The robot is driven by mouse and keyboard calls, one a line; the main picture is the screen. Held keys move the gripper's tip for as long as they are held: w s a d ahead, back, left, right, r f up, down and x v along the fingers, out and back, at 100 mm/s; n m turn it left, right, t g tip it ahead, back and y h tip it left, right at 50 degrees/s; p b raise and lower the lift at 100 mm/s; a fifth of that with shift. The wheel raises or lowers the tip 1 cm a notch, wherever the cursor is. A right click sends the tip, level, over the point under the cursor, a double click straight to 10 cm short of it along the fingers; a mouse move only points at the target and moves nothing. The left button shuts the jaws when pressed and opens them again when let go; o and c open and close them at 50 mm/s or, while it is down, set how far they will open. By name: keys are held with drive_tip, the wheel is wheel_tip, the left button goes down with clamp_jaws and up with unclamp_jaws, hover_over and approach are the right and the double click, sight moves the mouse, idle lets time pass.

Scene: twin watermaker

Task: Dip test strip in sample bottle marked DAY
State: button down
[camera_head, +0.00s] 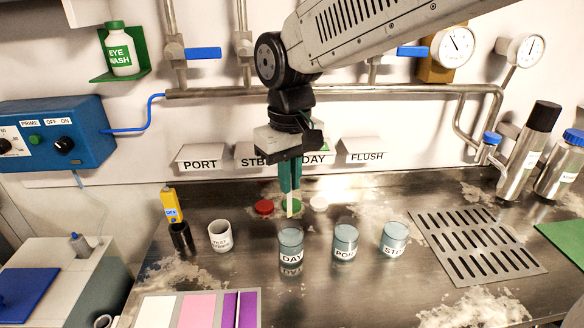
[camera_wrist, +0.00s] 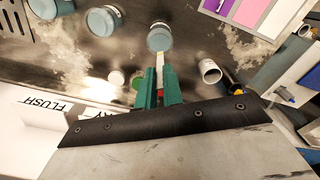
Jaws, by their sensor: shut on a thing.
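The sample bottle marked DAY (camera_head: 291,262) stands upright and uncapped on the metal bench, with bluish liquid in it. It also shows in the wrist view (camera_wrist: 159,38). My gripper (camera_head: 289,188) has green fingers (camera_wrist: 160,88) shut on a thin pale test strip (camera_head: 290,208). The strip also shows in the wrist view (camera_wrist: 161,62). It points down, its lower end just behind the DAY bottle's rim in the head view. In the wrist view its tip appears at the bottle's near edge. I cannot tell its exact height above the rim.
Bottles marked PORT (camera_head: 345,243) and STB (camera_head: 394,238) stand to the right of DAY. A white test strip cup (camera_head: 220,237) and a dark holder (camera_head: 181,238) stand left. Red (camera_head: 264,207) and white (camera_head: 319,203) caps lie behind. A colour chart (camera_head: 195,310) lies in front.

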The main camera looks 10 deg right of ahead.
sight(290, 215)
drive_tip(key=shift+f, duration=4.65)
wheel_tip(290, 215, up, 11)
idle(0.4)
